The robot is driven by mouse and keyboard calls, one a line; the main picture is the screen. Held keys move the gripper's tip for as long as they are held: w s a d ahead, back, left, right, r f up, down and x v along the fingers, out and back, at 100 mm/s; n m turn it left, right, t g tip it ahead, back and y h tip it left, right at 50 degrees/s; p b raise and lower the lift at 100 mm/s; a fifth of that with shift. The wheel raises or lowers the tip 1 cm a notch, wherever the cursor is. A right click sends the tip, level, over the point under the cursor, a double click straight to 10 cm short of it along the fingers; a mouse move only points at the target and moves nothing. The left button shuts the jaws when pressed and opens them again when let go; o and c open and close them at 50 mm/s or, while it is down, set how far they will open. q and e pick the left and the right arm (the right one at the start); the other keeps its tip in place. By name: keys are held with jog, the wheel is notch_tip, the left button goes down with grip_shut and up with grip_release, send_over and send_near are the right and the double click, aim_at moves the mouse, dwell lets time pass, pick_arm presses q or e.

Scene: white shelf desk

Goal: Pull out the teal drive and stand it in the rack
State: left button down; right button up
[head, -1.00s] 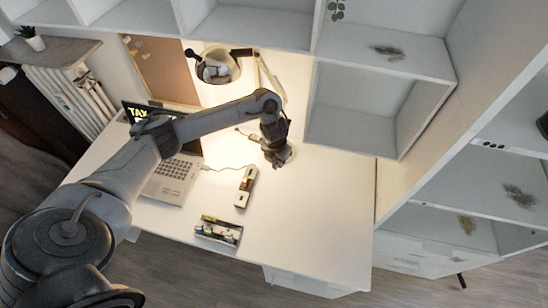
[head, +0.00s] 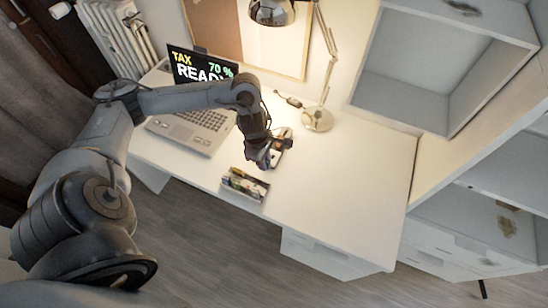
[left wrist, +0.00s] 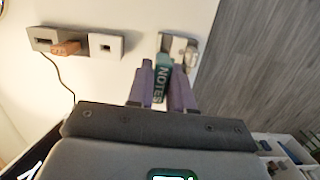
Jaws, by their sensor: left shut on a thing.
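My left gripper (left wrist: 162,88) is shut on a teal drive (left wrist: 161,83) lettered "NOTES", between its two purple-grey fingers. The drive's far end meets, or overlaps in the picture, a small pale block (left wrist: 178,41) with a shiny metal part; I cannot tell whether they touch or whether this is the rack. A hub strip (left wrist: 105,46) lies to the left, with an orange drive (left wrist: 66,48) at it and a cable at its left end. In the head view the left gripper (head: 264,160) is low over the desk and hides part of the hub. My right gripper is not in view.
A tray of small coloured items (head: 245,185) is near the desk's front edge. An open laptop (head: 195,127) stands left, and a lamp base (head: 317,119) behind. The desk's right part (head: 355,185) is clear. The desk edge and floor show close by in the wrist view.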

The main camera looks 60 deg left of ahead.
pick_arm(q)
jog(key=s+f, duration=0.1)
jog(key=s+a+f, duration=0.1)
jog(key=shift+s+a+f+b, duration=0.15)
jog(key=shift+s+f+b, duration=0.1)
jog(key=shift+f+b, duration=0.15)
dwell(0.3)
jog(key=shift+f+b, duration=2.8)
jog(key=shift+f, duration=0.1)
jog(key=shift+b, duration=0.3)
